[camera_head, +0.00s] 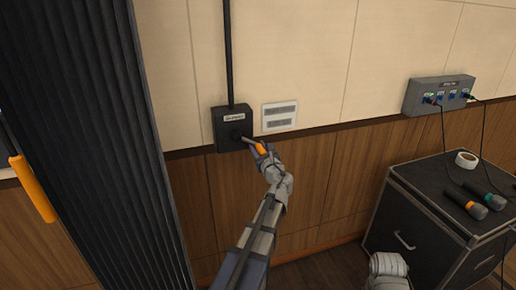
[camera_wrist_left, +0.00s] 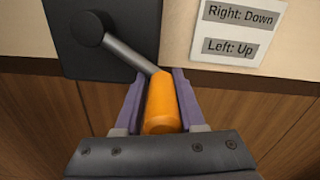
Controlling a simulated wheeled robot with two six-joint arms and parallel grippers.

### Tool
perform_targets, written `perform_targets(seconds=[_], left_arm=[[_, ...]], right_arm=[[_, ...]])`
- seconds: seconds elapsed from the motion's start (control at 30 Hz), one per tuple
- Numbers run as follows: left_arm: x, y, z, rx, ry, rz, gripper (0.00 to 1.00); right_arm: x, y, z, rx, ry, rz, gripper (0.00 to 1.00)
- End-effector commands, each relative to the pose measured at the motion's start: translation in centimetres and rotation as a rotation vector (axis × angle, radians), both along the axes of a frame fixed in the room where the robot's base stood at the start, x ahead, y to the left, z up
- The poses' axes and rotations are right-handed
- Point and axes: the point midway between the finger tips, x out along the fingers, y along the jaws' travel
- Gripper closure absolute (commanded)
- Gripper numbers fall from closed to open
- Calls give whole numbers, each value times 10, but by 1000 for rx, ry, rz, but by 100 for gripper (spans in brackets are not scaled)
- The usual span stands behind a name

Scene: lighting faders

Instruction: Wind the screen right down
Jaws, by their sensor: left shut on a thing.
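A black winch box (camera_head: 232,128) is fixed on the wall, with a black conduit rising from it. A grey crank arm (camera_wrist_left: 130,54) runs from its dark hub (camera_wrist_left: 88,28) to an orange handle (camera_wrist_left: 162,105). The crank points right and downward in the left wrist view. My left gripper (camera_wrist_left: 158,92) is shut on the orange handle, a finger on each side. It also shows in the head view (camera_head: 258,147). A sign (camera_wrist_left: 238,30) beside the box reads "Right: Down" and "Left: Up". My right gripper is not in view. I cannot identify the screen itself.
A dark curtain (camera_head: 95,130) hangs at the left, with an orange bar (camera_head: 33,190) beyond it. At the right, a black case (camera_head: 440,210) carries microphones (camera_head: 465,204) and a tape roll (camera_head: 466,159). A grey socket box (camera_head: 440,94) with hanging cables is on the wall above.

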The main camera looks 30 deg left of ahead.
Motion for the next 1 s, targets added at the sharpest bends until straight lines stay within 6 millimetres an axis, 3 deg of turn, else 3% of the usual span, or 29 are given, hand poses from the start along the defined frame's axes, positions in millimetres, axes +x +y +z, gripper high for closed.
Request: perform_targets(seconds=[0.37, 1.0], left_arm=[[-4, 3, -11, 91, 103, -8, 100], [-38, 32, -36, 460, 537, -6, 100]], right_arm=[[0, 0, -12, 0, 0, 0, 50], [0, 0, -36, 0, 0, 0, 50]])
